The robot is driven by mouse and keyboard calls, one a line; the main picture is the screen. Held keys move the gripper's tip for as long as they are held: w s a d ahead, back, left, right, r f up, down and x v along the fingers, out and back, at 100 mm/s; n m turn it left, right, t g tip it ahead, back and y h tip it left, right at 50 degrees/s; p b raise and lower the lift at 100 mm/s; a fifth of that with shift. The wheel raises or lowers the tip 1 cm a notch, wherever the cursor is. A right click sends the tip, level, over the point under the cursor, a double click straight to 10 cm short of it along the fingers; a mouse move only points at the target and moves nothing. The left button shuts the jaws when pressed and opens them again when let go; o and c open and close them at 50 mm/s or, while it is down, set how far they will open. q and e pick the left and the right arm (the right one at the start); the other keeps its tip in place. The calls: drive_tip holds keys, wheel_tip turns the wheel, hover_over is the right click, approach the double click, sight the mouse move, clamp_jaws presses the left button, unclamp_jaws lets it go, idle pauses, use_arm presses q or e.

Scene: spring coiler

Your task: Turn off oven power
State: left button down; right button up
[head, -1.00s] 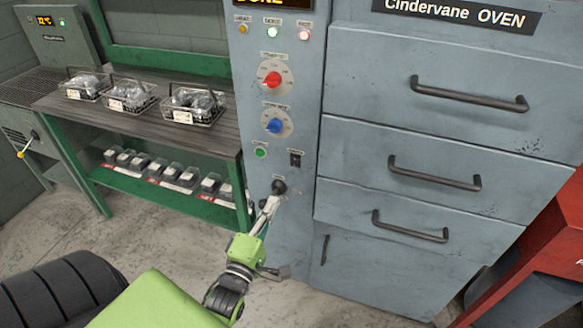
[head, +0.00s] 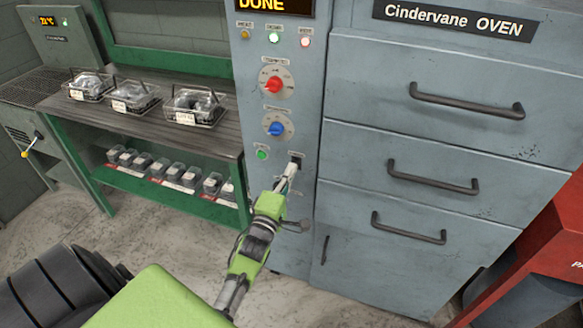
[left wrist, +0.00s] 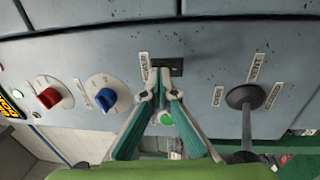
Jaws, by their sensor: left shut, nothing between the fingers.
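The grey oven's control panel (head: 275,105) faces me in the head view. Its small black rocker switch (head: 296,155) sits right of the green button (head: 262,154). My left gripper (head: 289,168) is shut and empty, with its tips just below the switch in the picture. In the left wrist view the shut fingers (left wrist: 162,72) come together at the black switch (left wrist: 175,64) and overlap part of it. I cannot tell whether they touch it or which way it is set. The display (head: 270,5) reads DONE. My right gripper is not in view.
Above the switch are a red knob (head: 275,84) and a blue knob (head: 276,129). A black lever (left wrist: 243,97) stands beside the gripper in the left wrist view. Oven drawers with bar handles (head: 433,176) are to the right. A green-framed bench (head: 185,137) with wire baskets is left.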

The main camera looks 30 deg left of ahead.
use_arm(q)
drive_tip(key=shift+w+a, duration=0.1)
drive_tip(key=shift+w, duration=0.45)
drive_tip(key=shift+r, duration=0.1)
drive_tip(key=p, duration=0.1)
drive_tip(key=r+p, duration=0.1)
drive_tip(key=shift+w+a+g+p, duration=0.1)
drive_tip(key=shift+w+g+p, duration=0.15)
drive_tip(key=shift+g+p, duration=0.05)
drive_tip(key=shift+f+b, duration=0.35)
drive_tip(key=shift+f, duration=0.05)
